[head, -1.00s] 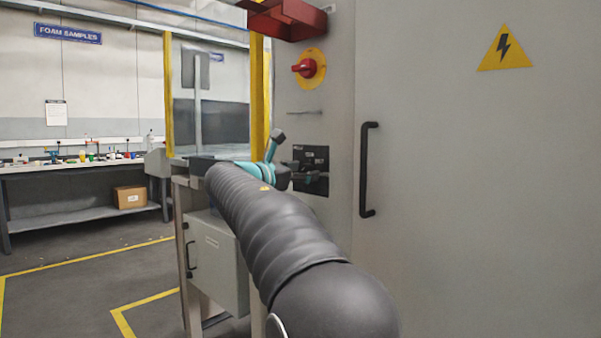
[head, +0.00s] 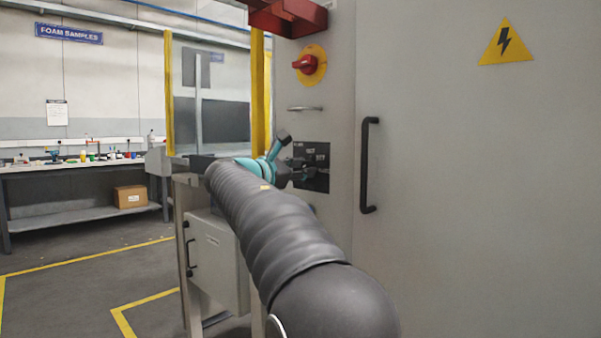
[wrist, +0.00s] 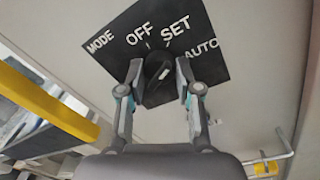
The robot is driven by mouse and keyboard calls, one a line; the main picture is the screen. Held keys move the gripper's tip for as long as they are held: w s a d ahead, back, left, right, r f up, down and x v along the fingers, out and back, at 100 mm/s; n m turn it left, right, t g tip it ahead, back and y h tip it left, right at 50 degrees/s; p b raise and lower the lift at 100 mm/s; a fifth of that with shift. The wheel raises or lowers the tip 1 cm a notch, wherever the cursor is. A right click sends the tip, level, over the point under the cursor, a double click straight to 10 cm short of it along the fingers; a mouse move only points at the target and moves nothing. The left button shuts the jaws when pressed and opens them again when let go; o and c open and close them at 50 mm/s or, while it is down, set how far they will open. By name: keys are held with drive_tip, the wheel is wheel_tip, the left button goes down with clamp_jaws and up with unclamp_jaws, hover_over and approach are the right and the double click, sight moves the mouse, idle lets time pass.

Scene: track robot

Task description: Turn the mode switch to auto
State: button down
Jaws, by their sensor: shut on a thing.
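The mode switch is a black knob (wrist: 157,88) on a black label plate (wrist: 112,48) marked MODE, OFF, SET and AUTO. In the wrist view the plate is tilted, with OFF left of SET and AUTO at the right. My gripper (wrist: 160,72) is shut on the knob, one finger on each side. The knob's pointer end lies up toward the OFF and SET marks; I cannot tell exactly which it points at. In the head view the plate (head: 322,178) is on the grey cabinet, and my gripper (head: 291,168) partly hides it and the knob.
Above the plate are a small metal handle (head: 305,108), a red rotary switch (head: 305,65) on a yellow disc, and a red box (head: 288,17). A cabinet door with a black handle (head: 369,165) stands at right. A yellow-framed guard (head: 168,95) stands at left.

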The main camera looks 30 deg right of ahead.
drive_tip(key=m+b, duration=0.2)
drive_tip(key=m, duration=0.2)
drive_tip(key=shift+f, duration=0.15)
drive_tip(key=shift+m+b, duration=0.65)
drive_tip(key=shift+m, duration=0.95)
drive_tip(key=c, duration=0.8)
unclamp_jaws()
drive_tip(key=shift+d, duration=0.15)
drive_tip(key=shift+a, duration=0.2)
